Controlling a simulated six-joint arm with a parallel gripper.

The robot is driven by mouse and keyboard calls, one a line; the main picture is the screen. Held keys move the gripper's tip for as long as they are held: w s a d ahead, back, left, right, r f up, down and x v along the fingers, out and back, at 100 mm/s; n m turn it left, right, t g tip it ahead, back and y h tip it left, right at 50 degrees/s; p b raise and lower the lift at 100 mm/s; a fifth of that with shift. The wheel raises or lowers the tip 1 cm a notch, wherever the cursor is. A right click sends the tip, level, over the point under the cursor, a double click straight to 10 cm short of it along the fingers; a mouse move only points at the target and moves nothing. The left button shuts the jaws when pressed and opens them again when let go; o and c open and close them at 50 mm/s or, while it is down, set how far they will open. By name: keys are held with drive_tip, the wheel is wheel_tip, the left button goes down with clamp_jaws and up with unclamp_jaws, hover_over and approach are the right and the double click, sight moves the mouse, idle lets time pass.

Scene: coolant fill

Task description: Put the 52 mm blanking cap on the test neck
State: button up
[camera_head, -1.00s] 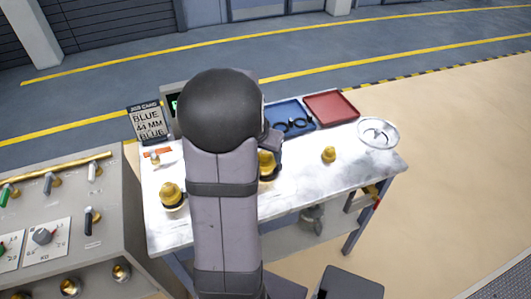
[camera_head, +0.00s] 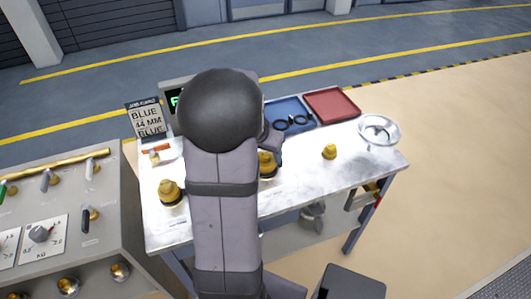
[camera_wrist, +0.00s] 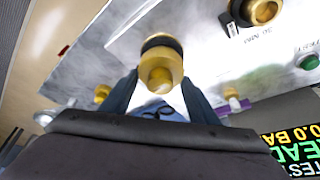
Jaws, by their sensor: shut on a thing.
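My gripper (camera_wrist: 160,98) is shut on a brass cap (camera_wrist: 160,68) with a stepped knob and a dark ring, seen between its two dark fingers in the wrist view. In the head view this brass piece (camera_head: 267,163) shows just right of my arm, its lower end dark; I cannot tell whether it touches the table. Another brass piece with a dark ring (camera_head: 170,192) stands at the table's left front, and in the wrist view one (camera_wrist: 262,10) sits beside a printed label. A smaller brass piece (camera_head: 329,152) stands to the right. I cannot tell which piece is the test neck.
A blue tray (camera_head: 287,108) with black rings and a red tray (camera_head: 333,103) lie at the table's back. A clear round dish (camera_head: 379,130) is at the right. A sign (camera_head: 147,118) reads BLUE 44 MM. A control console (camera_head: 60,215) stands at left.

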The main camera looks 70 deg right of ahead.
sight(265, 154)
drive_tip(key=shift+f+b, duration=0.5)
drive_tip(key=shift+f, duration=0.05)
drive_tip(key=o, duration=1.1)
drive_tip(key=shift+b+v, duration=0.6)
drive_tip(key=shift+v, duration=3.05)
drive_tip(key=shift+n, duration=0.3)
